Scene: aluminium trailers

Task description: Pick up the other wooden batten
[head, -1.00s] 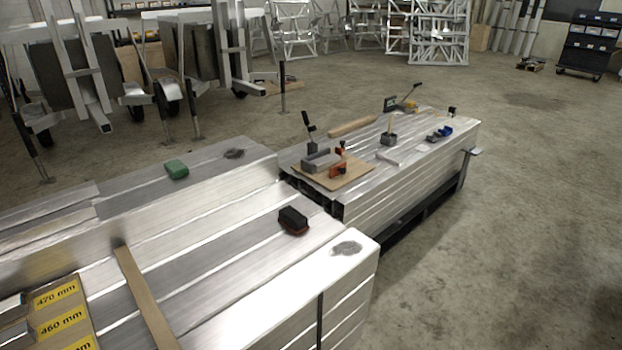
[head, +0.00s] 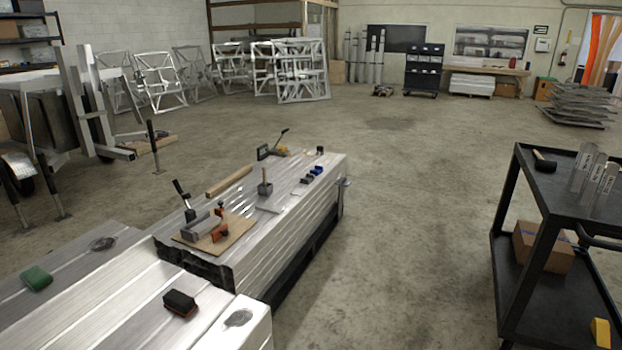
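A light wooden batten (head: 229,181) lies flat on top of the far stack of aluminium profiles (head: 285,228), near its left edge. It is behind the clamp (head: 203,219) and the brown board (head: 225,240). Nothing touches it that I can make out. Neither of my grippers shows in the head view.
A near aluminium stack (head: 119,311) carries a dark brush (head: 180,303) and a green block (head: 36,278). A black cart (head: 545,190) with a mallet (head: 543,160) and a cardboard box (head: 543,248) stands at right. Open concrete floor (head: 400,220) lies between.

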